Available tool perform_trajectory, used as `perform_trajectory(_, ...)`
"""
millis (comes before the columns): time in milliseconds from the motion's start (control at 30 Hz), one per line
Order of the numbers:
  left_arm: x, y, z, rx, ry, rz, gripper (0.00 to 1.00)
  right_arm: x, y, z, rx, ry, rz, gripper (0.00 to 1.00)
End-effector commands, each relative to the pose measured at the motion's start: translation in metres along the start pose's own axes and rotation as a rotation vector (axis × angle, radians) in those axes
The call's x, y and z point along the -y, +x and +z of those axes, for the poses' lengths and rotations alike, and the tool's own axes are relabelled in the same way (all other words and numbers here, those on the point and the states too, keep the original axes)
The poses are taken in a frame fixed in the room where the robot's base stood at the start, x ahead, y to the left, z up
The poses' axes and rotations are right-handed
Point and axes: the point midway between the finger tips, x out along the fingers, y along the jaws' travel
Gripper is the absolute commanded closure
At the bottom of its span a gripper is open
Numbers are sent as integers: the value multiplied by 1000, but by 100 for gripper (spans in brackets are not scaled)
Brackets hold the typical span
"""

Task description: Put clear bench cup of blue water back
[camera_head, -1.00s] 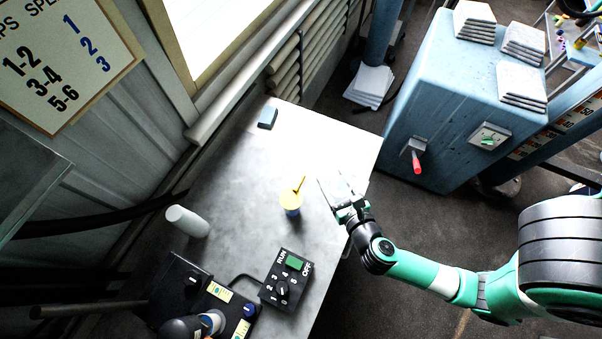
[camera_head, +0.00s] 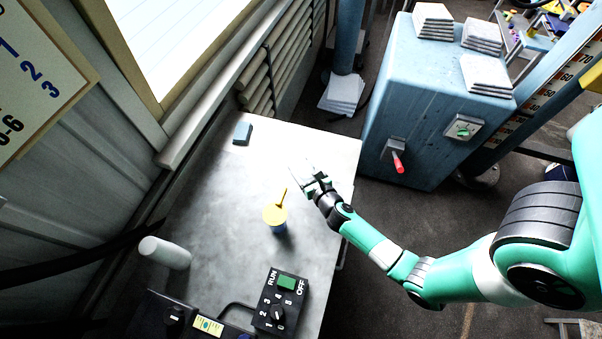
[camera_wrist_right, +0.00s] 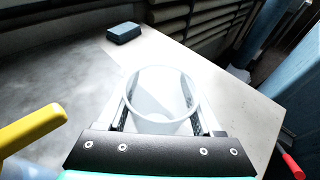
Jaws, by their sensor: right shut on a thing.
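My right gripper (camera_head: 302,173) is over the far right part of the bench (camera_head: 200,215). In the right wrist view its two fingers (camera_wrist_right: 160,88) are on either side of a clear cup (camera_wrist_right: 158,78), shut on it. The cup looks upright, and I see no blue in it. I cannot tell whether its base touches the bench. In the head view the cup is too faint to make out. A small yellow-topped blue pot (camera_head: 276,217) with a yellow handle stands left of and nearer than the gripper. My left gripper is not in view.
A blue block (camera_head: 242,133) lies at the bench's far left. A white cylinder (camera_head: 165,253) is at the left edge, and a black control box (camera_head: 280,302) sits in front. The bench's middle left is clear. A blue cabinet (camera_head: 420,110) stands beyond the right edge.

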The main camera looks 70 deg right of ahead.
Motion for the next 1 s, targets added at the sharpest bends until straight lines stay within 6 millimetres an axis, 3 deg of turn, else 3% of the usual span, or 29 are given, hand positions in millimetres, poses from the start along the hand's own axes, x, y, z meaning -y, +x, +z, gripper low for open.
perform_trajectory(167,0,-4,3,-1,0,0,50,1,7,-5,1,0,-1,100)
perform_trajectory(367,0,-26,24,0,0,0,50,1,21,-38,0,0,0,100)
perform_trajectory(733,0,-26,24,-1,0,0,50,1,21,-39,0,-1,0,100)
perform_trajectory(767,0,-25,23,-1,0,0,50,1,20,-38,0,0,0,29)
perform_trajectory(900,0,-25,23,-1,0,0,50,1,20,-38,0,0,0,4)
perform_trajectory(1000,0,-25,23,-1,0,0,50,1,20,-38,0,0,0,3)
